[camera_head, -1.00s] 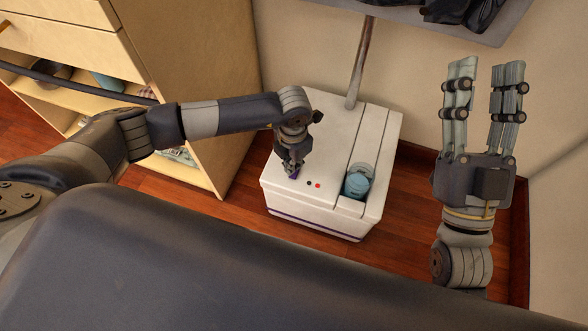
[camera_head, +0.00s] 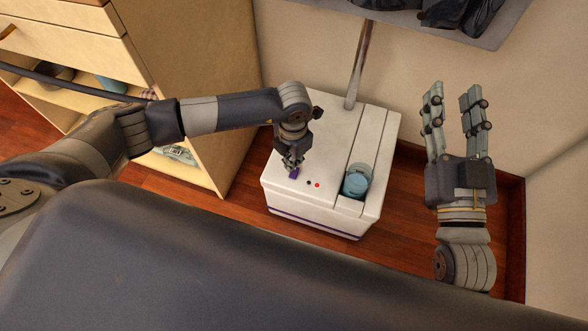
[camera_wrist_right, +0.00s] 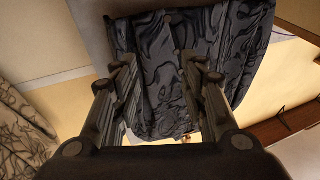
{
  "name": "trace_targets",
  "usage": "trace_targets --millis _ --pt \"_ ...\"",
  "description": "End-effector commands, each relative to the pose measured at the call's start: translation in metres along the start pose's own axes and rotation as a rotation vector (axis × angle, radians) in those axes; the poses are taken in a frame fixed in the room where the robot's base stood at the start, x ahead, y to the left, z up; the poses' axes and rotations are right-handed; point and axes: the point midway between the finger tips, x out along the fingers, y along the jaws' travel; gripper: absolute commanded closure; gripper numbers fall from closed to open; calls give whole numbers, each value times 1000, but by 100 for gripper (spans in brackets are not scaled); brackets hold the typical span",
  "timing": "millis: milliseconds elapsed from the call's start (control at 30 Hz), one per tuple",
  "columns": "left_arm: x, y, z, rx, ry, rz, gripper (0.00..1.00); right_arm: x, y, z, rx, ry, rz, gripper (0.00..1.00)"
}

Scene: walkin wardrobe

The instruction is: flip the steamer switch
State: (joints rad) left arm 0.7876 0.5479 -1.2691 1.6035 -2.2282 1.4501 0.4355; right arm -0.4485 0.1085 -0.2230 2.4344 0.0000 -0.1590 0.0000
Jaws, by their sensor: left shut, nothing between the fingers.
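The steamer (camera_head: 320,135) is a white box on the floor with a pole rising from its back. A small purple switch (camera_head: 294,174) sits on its top near the front left, beside a black dot and a red dot (camera_head: 317,185). My left gripper (camera_head: 291,168) points down, shut and empty, with its fingertips right at the switch; whether they touch it I cannot tell. The fingers partly cover the switch. My right gripper (camera_head: 452,98) is raised to the right of the steamer, open and empty. Its spread fingers also show in the right wrist view (camera_wrist_right: 158,100).
A blue-capped container (camera_head: 356,182) sits in a recess at the steamer's right. A wooden shelf unit (camera_head: 190,60) stands close on the left. Walls are behind and to the right. Dark patterned cloth (camera_wrist_right: 175,70) hangs ahead of my right gripper.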

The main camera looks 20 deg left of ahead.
Motion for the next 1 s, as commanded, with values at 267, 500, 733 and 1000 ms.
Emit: trace_targets --millis 267,500,733,1000 --pt "-7 0 0 0 0 0 100 -3 3 21 -3 -116 6 60" --pt "-12 0 0 0 0 0 100 -8 6 40 -6 -215 12 60" --pt "-14 0 0 0 0 0 100 -11 7 51 -6 -270 15 60" --pt "-14 0 0 0 0 0 100 -12 7 51 -6 -271 15 60"
